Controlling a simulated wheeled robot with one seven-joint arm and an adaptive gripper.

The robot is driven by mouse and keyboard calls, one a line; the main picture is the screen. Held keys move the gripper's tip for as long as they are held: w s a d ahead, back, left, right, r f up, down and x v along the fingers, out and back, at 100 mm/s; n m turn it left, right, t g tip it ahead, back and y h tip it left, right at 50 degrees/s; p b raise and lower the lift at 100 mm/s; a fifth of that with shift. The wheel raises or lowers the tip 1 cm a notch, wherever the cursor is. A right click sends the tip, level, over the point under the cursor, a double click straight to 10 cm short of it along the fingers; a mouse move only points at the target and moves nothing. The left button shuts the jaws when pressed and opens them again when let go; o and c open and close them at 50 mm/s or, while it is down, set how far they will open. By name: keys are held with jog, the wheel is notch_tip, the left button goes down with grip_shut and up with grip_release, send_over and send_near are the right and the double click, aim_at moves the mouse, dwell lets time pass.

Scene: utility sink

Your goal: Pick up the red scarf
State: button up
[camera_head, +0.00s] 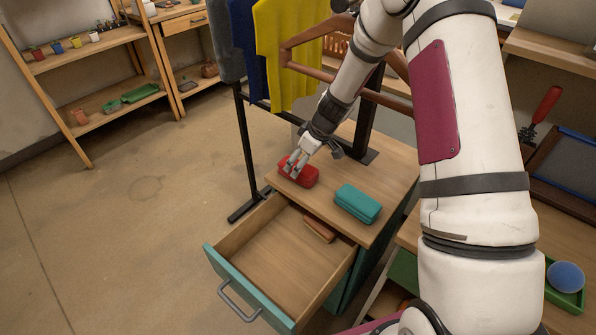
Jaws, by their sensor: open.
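The red scarf looks like a folded red bundle (303,176) lying on top of the wooden cabinet (385,205), near its left edge. My gripper (294,170) is open, with its fingers pointing down at the red bundle and overlapping its upper left part in the camera view. Whether the fingers touch it cannot be told. The fingers and wrist hide part of the bundle.
A folded teal bundle (358,203) lies to the right on the same top. Below, a drawer (270,262) stands open with an orange-brown item (319,229) inside. A black rack with hanging yellow cloth (288,50) stands close behind. Floor at left is clear.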

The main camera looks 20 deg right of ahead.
jog(key=x, duration=0.5)
jog(key=shift+d+f, duration=0.1)
jog(key=shift+d, duration=0.1)
jog(key=c, duration=1.3)
